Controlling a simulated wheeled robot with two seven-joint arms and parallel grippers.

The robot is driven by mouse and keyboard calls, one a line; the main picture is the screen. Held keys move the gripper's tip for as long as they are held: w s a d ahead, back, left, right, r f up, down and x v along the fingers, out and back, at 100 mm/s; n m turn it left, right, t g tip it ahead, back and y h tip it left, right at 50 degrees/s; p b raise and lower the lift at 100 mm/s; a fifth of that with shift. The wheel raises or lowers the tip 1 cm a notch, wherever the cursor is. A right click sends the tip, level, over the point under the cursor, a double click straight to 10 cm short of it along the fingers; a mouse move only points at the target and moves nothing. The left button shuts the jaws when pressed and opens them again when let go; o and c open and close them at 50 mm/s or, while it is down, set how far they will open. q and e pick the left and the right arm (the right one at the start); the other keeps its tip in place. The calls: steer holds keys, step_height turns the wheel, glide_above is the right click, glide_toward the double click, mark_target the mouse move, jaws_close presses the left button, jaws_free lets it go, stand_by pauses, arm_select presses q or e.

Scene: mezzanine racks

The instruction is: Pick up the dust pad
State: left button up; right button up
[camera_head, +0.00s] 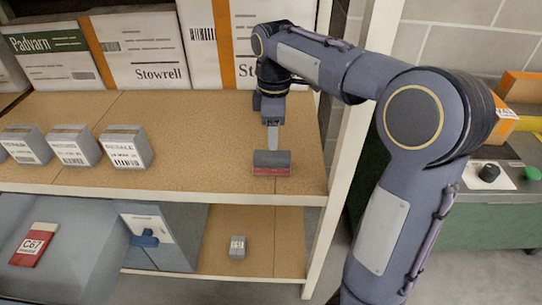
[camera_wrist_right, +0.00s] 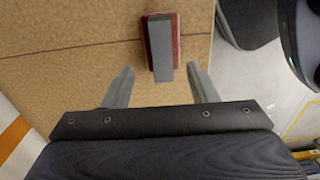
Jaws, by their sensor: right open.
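The dust pad (camera_head: 272,170), a block with a dark grey top and a red base, lies on the upper brown shelf near its front right end. In the right wrist view the dust pad (camera_wrist_right: 161,45) shows its grey top strip over a wider red base. My right gripper (camera_head: 273,139) points down just above and behind it. In the wrist view the right gripper (camera_wrist_right: 161,70) is open, with one finger on each side of the pad's near end and gaps between. My left gripper is not in view.
Grey labelled boxes (camera_head: 124,147) stand in a row on the upper shelf (camera_head: 200,150) at left. White cartons (camera_head: 140,50) line its back. A white rack post (camera_head: 345,120) rises right of the pad. Below are a red C67 item (camera_head: 34,245) and a small grey box (camera_head: 237,247).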

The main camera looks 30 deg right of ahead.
mark_target(272, 154)
steer(key=f+b, duration=0.1)
steer(key=f, duration=0.3)
steer(key=f+b, duration=0.1)
steer(key=f, duration=0.2)
steer(key=shift+a+f, duration=0.2)
steer(key=shift+f, duration=0.2)
jaws_close()
steer(key=shift+r, duration=0.15)
